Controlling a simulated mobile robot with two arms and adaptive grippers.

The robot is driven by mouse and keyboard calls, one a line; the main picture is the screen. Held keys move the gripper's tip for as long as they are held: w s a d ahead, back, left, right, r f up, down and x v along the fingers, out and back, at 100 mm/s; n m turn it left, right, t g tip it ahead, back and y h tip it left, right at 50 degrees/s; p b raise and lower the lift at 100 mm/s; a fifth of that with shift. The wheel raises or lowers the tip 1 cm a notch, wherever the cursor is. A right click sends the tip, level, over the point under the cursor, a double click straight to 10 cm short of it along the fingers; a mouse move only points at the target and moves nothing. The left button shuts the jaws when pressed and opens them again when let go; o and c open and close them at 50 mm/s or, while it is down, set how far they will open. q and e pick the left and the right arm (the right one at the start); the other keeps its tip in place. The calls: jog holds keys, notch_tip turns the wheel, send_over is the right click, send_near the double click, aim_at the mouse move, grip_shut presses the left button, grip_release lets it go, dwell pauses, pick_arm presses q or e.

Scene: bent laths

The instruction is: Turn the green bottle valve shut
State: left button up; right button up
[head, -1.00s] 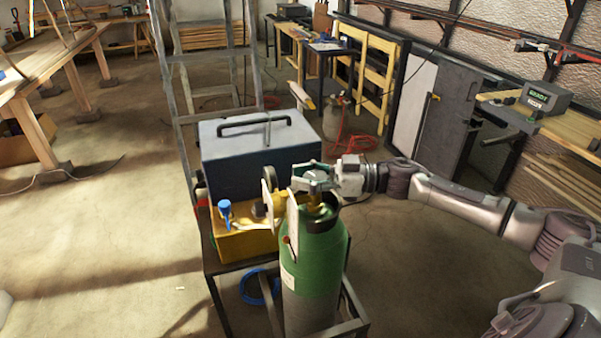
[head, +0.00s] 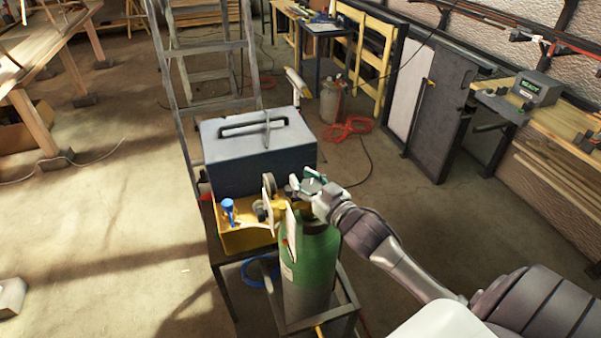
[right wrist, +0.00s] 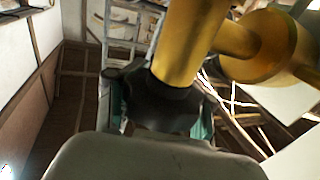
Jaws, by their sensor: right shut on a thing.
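The green gas bottle (head: 316,262) stands upright in a dark metal frame, with a brass valve and a gauge at its top. My right gripper (head: 308,187) is on top of the valve, its wrist coming from the lower right, and hides most of the valve in the head view. In the right wrist view the dark lobed valve knob (right wrist: 162,103) sits between the teal-lined fingers of my right gripper (right wrist: 160,112), which is shut on it. The brass valve body (right wrist: 190,45) extends from the knob. My left gripper is not in view.
A blue-grey box (head: 258,160) with a handle stands close behind the bottle, with a yellow unit (head: 245,236) in front of it. A metal ladder (head: 182,100) stands behind. A workbench (head: 550,125) is at the right. The floor at left is mostly clear.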

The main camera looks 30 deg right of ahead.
jog(key=m+h, duration=0.2)
jog(key=h, duration=0.1)
jog(key=m+h, duration=0.1)
jog(key=h, duration=0.1)
jog(key=shift+s+d+f+g+b, duration=0.1)
jog(key=shift+d+f+g+b, duration=0.2)
jog(key=shift+f, duration=0.05)
jog(key=shift+d+m+g+h+b, duration=0.25)
jog(key=shift+m+g+h+b, duration=0.1)
jog(key=shift+m+h, duration=0.65)
jog(key=shift+s+h, duration=0.1)
jog(key=shift+h, duration=0.3)
jog(key=o, duration=0.9)
jog(key=shift+o, duration=0.5)
jog(key=shift+s+r, duration=0.15)
jog(key=shift+r, duration=5.15)
jog(key=shift+o, duration=0.2)
